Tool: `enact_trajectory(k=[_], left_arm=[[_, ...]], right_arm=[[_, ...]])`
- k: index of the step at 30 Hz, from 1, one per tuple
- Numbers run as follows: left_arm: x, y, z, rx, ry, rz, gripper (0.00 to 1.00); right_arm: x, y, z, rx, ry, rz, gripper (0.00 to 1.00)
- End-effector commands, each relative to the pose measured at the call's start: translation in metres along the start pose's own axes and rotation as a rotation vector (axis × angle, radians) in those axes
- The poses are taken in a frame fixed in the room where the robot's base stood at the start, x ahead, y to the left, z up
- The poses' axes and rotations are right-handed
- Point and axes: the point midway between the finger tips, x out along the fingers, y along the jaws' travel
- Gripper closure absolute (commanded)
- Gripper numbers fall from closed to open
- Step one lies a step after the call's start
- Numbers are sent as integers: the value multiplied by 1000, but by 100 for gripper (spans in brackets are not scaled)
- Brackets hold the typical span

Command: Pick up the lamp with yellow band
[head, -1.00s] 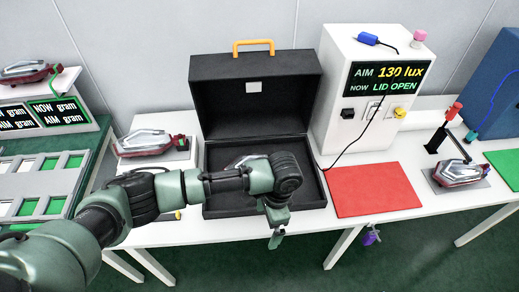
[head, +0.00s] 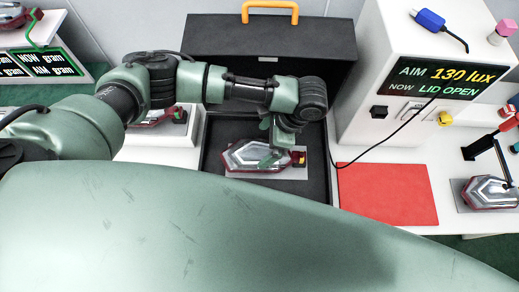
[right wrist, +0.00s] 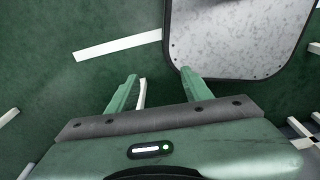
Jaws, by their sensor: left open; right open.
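A tail lamp (head: 245,157) with a clear face and red rim lies on a grey plate inside the open black box. A small yellow part shows at its right end, which looks like the yellow band. My left gripper (head: 274,157) is open and points down over the lamp's right half, hiding part of it. I cannot tell whether its fingers touch the lamp. My right gripper (right wrist: 158,92) is open and empty in the right wrist view, above the green floor.
The black box's raised lid (head: 215,38) stands behind the lamp. A white lux meter box (head: 375,115) reads "LID OPEN". A red mat (head: 388,195) lies to the right. Other lamps sit at the left (head: 150,118) and right (head: 487,192). My own green surface fills the foreground.

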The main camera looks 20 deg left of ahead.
Motion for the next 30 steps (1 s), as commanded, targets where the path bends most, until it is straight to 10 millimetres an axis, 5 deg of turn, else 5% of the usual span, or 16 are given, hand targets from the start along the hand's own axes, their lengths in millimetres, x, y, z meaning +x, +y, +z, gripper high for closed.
enact_trajectory(k=[4, 10, 19, 26, 30], left_arm=[[16, 0, 3, -2, -4, 1, 0], [46, 0, 2, -1, -2, 0, 0], [52, 0, 0, 0, 1, -1, 0], [52, 0, 0, -1, 1, -1, 64], [52, 0, 0, -1, 2, -2, 65]], right_arm=[[-16, -1, 11, 0, -17, -2, 50], [-24, 2, 0, 0, -2, 3, 50], [-23, 8, -16, -1, 21, 9, 50], [-24, 7, -7, -1, 9, 8, 50], [-24, 7, -4, -1, 4, 8, 50]])
